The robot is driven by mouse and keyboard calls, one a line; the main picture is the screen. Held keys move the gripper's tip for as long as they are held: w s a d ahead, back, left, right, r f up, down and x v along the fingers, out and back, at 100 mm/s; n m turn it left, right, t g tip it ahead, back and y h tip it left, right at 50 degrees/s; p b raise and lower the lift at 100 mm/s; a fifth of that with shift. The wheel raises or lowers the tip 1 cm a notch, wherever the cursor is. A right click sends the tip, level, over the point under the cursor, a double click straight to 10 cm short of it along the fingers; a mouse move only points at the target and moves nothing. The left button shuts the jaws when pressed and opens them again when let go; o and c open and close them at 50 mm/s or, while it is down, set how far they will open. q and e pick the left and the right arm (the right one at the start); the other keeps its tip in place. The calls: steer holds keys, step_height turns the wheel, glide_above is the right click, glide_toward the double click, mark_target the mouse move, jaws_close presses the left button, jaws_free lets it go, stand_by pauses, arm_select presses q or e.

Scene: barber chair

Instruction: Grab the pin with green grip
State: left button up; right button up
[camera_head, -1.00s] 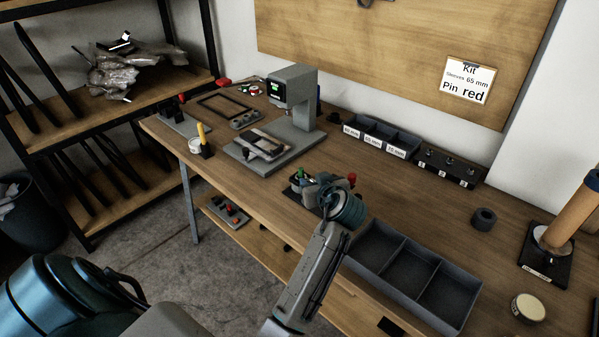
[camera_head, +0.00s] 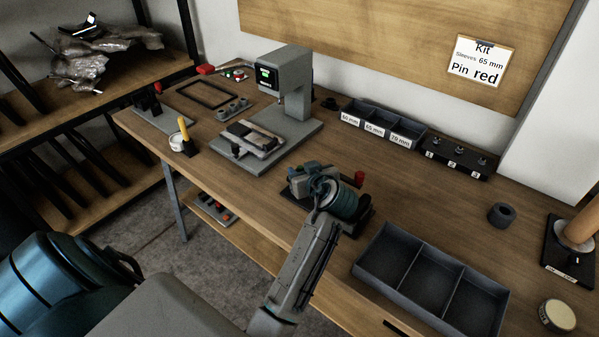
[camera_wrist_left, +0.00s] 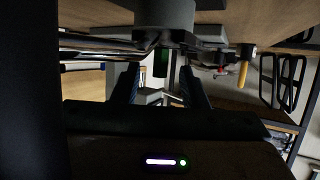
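My left gripper (camera_head: 300,181) is low over the pin holder on the workbench and hides most of that holder in the head view. In the left wrist view its two fingers (camera_wrist_left: 158,88) stand apart. A dark green grip (camera_wrist_left: 160,63) shows in the gap between them, with room on both sides. In the head view I cannot make out the green-grip pin behind the gripper. A red-grip pin (camera_head: 359,178) stands just right of the gripper. My right gripper is not in view.
A grey press (camera_head: 288,90) stands behind on the workbench (camera_head: 420,195). An empty divided tray (camera_head: 430,285) lies right of my arm. Labelled bins (camera_head: 378,133) are at the back. A yellow-handled tool (camera_head: 183,128) stands at the left. Bench between bins and tray is clear.

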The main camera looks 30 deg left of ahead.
arm_select(q)
steer(key=shift+s+d+r, duration=0.15)
steer(key=shift+d+r, duration=0.05)
steer(key=shift+d, duration=0.15)
steer(key=c, duration=0.7)
steer(key=shift+f, duration=0.1)
jaws_close()
